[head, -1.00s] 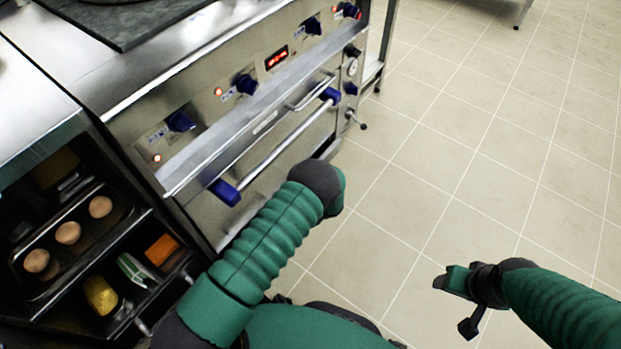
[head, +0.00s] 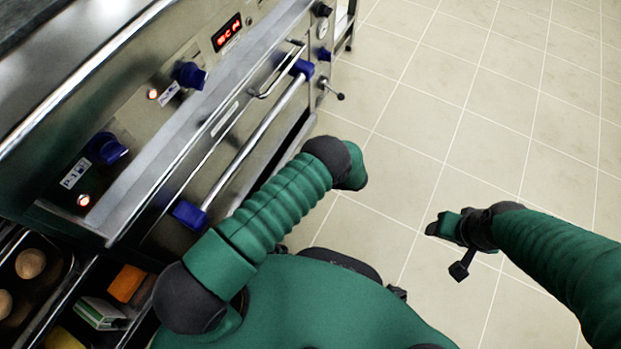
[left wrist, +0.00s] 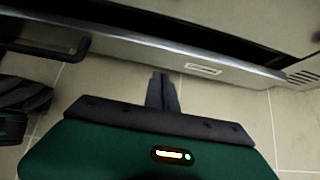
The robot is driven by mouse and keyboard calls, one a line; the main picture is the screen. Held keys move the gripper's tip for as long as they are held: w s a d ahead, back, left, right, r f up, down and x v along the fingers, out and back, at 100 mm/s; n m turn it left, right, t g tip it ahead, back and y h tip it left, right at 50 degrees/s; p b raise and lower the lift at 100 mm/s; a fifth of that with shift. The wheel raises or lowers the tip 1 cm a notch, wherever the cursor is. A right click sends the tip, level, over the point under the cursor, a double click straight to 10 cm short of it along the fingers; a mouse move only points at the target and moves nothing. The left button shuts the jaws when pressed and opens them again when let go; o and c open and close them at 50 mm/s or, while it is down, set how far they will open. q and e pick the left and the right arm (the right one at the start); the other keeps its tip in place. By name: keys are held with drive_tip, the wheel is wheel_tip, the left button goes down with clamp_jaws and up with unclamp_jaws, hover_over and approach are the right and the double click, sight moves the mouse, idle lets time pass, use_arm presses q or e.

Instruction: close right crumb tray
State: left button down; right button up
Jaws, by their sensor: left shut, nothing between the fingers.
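A long steel front with a small label (head: 225,118) and a thin wire handle (head: 278,78) runs below the cooker's knobs in the head view. I take it to be a crumb tray front, but cannot tell how far out it sits. In the left wrist view a steel front edge with a label (left wrist: 203,69) crosses the picture, with a dark handle (left wrist: 45,46) at left. My left gripper (left wrist: 163,78) is shut and empty, its tips close to that edge; contact is unclear. It is hidden in the head view. My right gripper (head: 455,245) hangs over the floor, away from the cooker.
A steel oven bar (head: 255,140) with blue ends runs below the tray front. Blue knobs (head: 190,75) and a red display (head: 227,32) are above. The tiled floor (head: 430,120) at right is clear.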

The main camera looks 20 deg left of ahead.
use_arm(q)
drive_tip(key=a, duration=0.1)
drive_tip(key=a+b, duration=0.1)
drive_tip(key=a, duration=0.1)
drive_tip(key=a+f+b, duration=0.1)
drive_tip(key=a, duration=0.1)
drive_tip(key=shift+w+a+f, duration=0.1)
drive_tip(key=shift+w, duration=0.2)
drive_tip(key=a, duration=0.4)
drive_tip(key=shift+w+a+p, duration=0.25)
drive_tip(key=shift+w+p, duration=0.05)
drive_tip(key=shift+w, duration=0.05)
drive_tip(key=shift+a, duration=0.1)
